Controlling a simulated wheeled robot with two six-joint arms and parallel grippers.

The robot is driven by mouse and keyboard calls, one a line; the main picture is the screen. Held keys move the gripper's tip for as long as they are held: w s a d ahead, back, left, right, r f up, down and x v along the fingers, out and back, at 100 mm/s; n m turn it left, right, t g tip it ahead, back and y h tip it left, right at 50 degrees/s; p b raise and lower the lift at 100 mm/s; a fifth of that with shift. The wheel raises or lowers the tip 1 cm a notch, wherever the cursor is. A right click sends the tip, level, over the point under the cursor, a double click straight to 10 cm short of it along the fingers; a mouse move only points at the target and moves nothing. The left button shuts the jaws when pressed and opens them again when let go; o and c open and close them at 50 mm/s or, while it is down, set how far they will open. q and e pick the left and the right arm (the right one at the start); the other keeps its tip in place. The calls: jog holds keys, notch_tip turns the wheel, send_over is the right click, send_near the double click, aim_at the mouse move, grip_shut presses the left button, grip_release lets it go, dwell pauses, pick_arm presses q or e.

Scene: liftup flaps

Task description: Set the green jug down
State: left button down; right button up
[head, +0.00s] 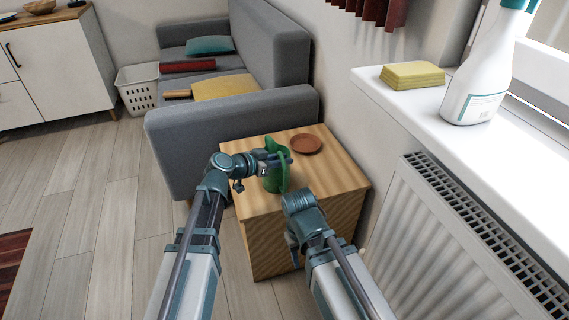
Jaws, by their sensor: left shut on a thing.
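The green jug (273,182) is upright over the near left part of the wooden side table (327,187). My left gripper (279,161) is shut on it near its top, coming in from the left. I cannot tell whether the jug's base touches the tabletop or is just above it. My right arm's wrist is in front of the table's near side, to the right of the jug and apart from it. Its fingers cannot be made out.
A brown saucer (306,144) lies on the table behind the jug. A grey sofa (226,122) stands behind and left. At right are a radiator (440,245) and a windowsill with a yellow sponge stack (412,76) and a spray bottle (483,75). The table's right part is clear.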

pick_arm(q)
jog(key=shift+f, duration=0.15)
jog(key=c, duration=0.8)
grip_release()
jog(key=shift+o, duration=0.2)
